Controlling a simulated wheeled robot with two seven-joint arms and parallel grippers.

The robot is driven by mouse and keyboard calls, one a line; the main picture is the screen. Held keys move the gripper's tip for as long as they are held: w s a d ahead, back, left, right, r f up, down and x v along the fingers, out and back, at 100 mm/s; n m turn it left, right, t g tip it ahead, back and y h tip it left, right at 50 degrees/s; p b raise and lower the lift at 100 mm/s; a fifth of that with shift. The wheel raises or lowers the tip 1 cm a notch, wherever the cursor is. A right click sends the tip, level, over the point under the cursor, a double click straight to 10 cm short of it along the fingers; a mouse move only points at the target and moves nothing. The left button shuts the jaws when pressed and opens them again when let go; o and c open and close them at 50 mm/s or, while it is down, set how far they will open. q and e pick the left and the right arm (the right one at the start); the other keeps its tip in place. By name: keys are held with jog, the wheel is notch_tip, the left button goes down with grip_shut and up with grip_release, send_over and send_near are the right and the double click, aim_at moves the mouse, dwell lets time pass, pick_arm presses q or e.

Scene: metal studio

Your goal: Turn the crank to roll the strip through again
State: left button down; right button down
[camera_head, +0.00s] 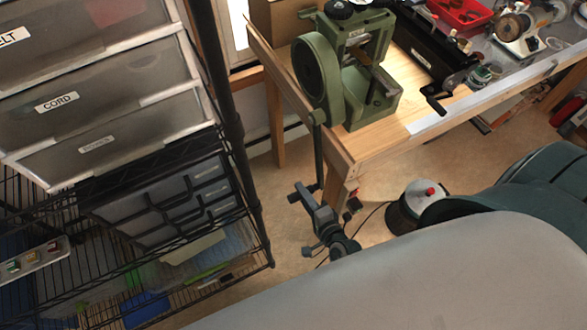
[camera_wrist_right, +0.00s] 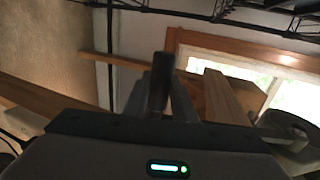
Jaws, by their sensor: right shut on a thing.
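The green rolling mill (camera_head: 375,95) stands on the near left corner of the wooden bench. A big green wheel (camera_head: 316,68) is on its left side. The dark crank arm (camera_head: 318,150) hangs down from the wheel's side, past the bench edge. My right gripper (camera_head: 312,200) is shut on the crank handle (camera_head: 296,196) at the arm's low end. In the right wrist view, a dark upright handle (camera_wrist_right: 160,82) sits between the fingers. I cannot make out the strip for certain at the mill's rollers. My left gripper is not in view.
A black wire shelf (camera_head: 262,225) with drawers stands left of the crank, with a gap of floor between. A black tool with a small crank (camera_head: 433,75) and a red tray (camera_head: 462,14) are on the bench (camera_head: 400,130). A cardboard box (camera_head: 275,22) sits behind the mill.

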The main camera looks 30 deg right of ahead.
jog(key=p+v, duration=0.1)
jog(key=v, duration=0.6)
jog(key=c, duration=1.5)
grip_release()
jog(key=shift+r, duration=0.2)
jog(key=shift+w, duration=0.1)
jog(key=shift+b+v, duration=2.15)
jog(key=shift+v, duration=6.6)
jog(key=shift+r, duration=0.1)
